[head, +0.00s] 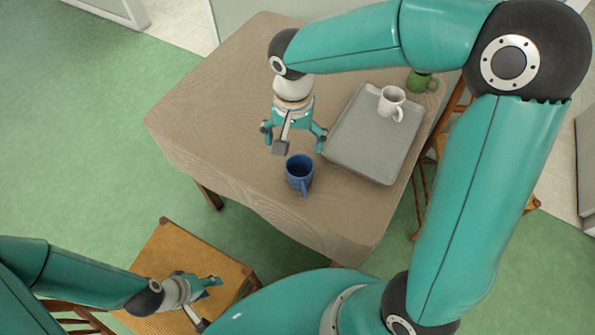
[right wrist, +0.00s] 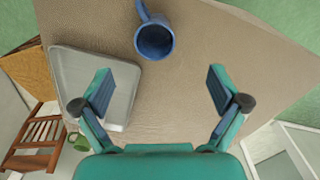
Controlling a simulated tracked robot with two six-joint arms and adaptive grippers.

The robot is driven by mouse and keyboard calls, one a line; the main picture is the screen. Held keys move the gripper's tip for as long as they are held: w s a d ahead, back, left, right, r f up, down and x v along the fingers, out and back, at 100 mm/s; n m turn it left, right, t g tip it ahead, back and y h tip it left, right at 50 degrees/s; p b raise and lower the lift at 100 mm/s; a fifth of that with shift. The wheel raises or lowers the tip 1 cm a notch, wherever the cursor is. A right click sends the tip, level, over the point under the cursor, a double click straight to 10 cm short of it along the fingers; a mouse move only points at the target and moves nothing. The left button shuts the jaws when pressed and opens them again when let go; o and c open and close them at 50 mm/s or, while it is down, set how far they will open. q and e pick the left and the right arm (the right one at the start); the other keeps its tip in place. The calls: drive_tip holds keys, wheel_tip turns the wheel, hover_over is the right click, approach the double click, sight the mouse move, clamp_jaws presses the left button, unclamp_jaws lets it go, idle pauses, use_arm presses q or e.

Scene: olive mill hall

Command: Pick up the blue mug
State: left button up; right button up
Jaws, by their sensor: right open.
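The blue mug (head: 299,173) stands upright on the table near its front edge, its handle toward the front. It also shows in the right wrist view (right wrist: 155,42), beyond the fingertips and between their lines. My right gripper (head: 293,140) is open and empty above the table, just behind the mug and apart from it.
A grey tray (head: 352,151) lies right of the mug, with a white mug (head: 391,102) on it. A green mug (head: 421,82) stands behind it near the table's right edge. The table (head: 215,110) is clear on the left. A wicker chair (head: 170,255) stands in front.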

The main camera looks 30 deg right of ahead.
approach(299, 174)
drive_tip(key=shift+s+a, duration=0.4)
drive_tip(key=shift+s, duration=0.25)
drive_tip(key=shift+s+a, duration=0.4)
drive_tip(key=shift+s, duration=0.2)
drive_tip(key=shift+w+d+f+p, duration=0.15)
drive_tip(key=shift+f+p, duration=0.15)
drive_tip(key=shift+f, duration=1.2)
drive_tip(key=shift+w+d+f+p, duration=0.15)
drive_tip(key=shift+f+p, duration=0.15)
drive_tip(key=shift+f, duration=1.15)
drive_tip(key=shift+s, duration=0.1)
drive_tip(key=c, duration=1.4)
drive_tip(key=shift+r, duration=0.15)
